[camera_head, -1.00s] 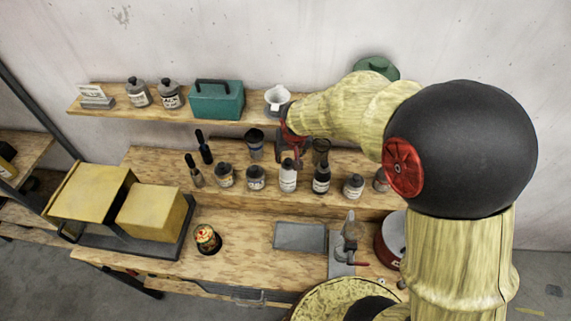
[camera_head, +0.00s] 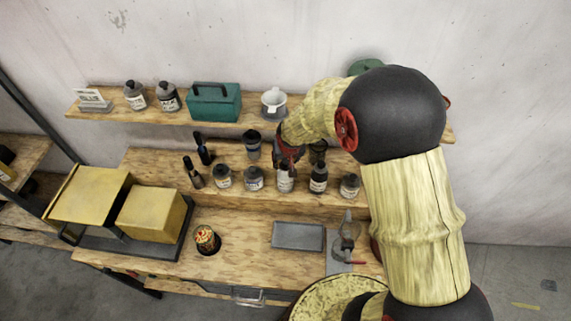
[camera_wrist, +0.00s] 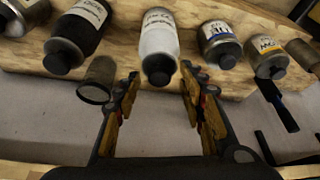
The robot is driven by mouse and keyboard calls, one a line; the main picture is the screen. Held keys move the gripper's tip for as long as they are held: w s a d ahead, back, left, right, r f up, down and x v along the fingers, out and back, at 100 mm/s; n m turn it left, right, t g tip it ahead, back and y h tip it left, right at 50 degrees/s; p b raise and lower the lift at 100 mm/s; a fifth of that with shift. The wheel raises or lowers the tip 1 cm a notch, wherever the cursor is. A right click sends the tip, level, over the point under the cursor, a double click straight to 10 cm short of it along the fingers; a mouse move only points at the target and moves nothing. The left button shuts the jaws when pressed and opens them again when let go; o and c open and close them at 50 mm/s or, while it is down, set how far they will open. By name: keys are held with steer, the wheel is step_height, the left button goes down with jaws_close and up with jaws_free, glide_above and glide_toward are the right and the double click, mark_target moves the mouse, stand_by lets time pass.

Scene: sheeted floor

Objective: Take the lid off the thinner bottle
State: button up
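A white bottle with a dark round cap (camera_wrist: 158,69) stands in the row on the middle shelf; its label (camera_wrist: 158,40) is too small to read surely, and I take it as the thinner bottle. In the head view, the white bottle (camera_head: 285,183) stands between a dark bottle and a squat jar, its top hidden by my gripper (camera_head: 288,155). In the wrist view, my gripper (camera_wrist: 160,78) is open, with one finger on each side of the line to the cap. The cap appears just beyond the fingertips, with no contact visible.
A dark bottle (camera_head: 318,178) stands close on the right and a jar (camera_head: 254,179) close on the left. A dark cup (camera_head: 253,144) is behind. A grey tray (camera_head: 298,236) lies in front.

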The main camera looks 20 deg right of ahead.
steer(key=c, duration=0.8)
steer(key=shift+r, duration=0.2)
